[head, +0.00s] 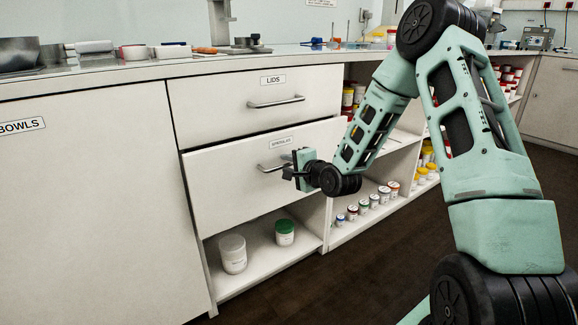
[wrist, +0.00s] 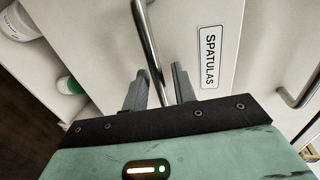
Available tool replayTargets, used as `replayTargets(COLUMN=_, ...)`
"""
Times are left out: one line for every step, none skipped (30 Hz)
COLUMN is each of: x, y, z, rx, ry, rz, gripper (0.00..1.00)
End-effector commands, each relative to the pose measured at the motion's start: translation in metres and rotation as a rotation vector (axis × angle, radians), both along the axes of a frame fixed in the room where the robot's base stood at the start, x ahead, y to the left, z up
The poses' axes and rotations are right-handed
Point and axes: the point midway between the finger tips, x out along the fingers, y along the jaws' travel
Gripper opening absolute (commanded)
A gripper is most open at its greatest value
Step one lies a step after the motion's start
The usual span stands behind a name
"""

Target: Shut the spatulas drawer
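The spatulas drawer (head: 230,190) is the white lower drawer front in the head view, under the lids drawer. Its label (wrist: 209,55) reads SPATULAS in the wrist view. The fingers stand apart on both sides of the bar, with gaps showing. In the head view my gripper (head: 292,172) is at the handle and hides part of it.
The lids drawer (head: 220,97) above is shut. An open shelf below holds a white jar (head: 233,254) and a green-lidded jar (head: 285,233). Shelves of small jars (head: 374,201) stand to the right. The counter (head: 150,68) above carries several tools. Dark floor is clear in front.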

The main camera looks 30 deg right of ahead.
Motion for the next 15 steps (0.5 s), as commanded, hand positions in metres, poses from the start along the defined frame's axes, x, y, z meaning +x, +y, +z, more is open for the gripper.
replayTargets(x=0.000, y=0.000, z=0.000, rx=0.000, ry=0.000, rz=0.000, gripper=0.14)
replayTargets(x=0.000, y=0.000, z=0.000, rx=0.000, ry=0.000, rz=0.000, gripper=0.05)
replayTargets(x=0.000, y=0.000, z=0.000, rx=0.000, ry=0.000, rz=0.000, gripper=0.00)
replayTargets(x=0.000, y=0.000, z=0.000, rx=0.000, ry=0.000, rz=0.000, gripper=0.00)
replayTargets(x=0.000, y=0.000, z=0.000, rx=0.000, ry=0.000, rz=0.000, gripper=0.00)
replayTargets(x=0.000, y=0.000, z=0.000, rx=0.000, ry=0.000, rz=0.000, gripper=0.00)
replayTargets(x=0.000, y=0.000, z=0.000, rx=0.000, ry=0.000, rz=0.000, gripper=0.00)
replayTargets(x=0.001, y=0.000, z=0.000, rx=0.000, ry=0.000, rz=0.000, gripper=0.00)
replayTargets(x=0.005, y=0.000, z=0.001, rx=0.000, ry=0.000, rz=0.001, gripper=0.00)
replayTargets(x=0.009, y=0.000, z=0.001, rx=0.000, ry=0.000, rz=0.001, gripper=0.00)
replayTargets(x=0.014, y=0.000, z=0.002, rx=0.000, ry=-0.001, rz=0.000, gripper=0.00)
replayTargets(x=0.020, y=0.000, z=0.002, rx=0.000, ry=-0.001, rz=0.000, gripper=0.00)
replayTargets(x=0.025, y=0.001, z=0.002, rx=0.000, ry=-0.001, rz=0.000, gripper=0.00)
replayTargets(x=0.028, y=0.001, z=0.001, rx=-0.001, ry=0.000, rz=0.001, gripper=0.00)
replayTargets(x=0.033, y=0.001, z=0.002, rx=-0.001, ry=-0.001, rz=0.001, gripper=0.00)
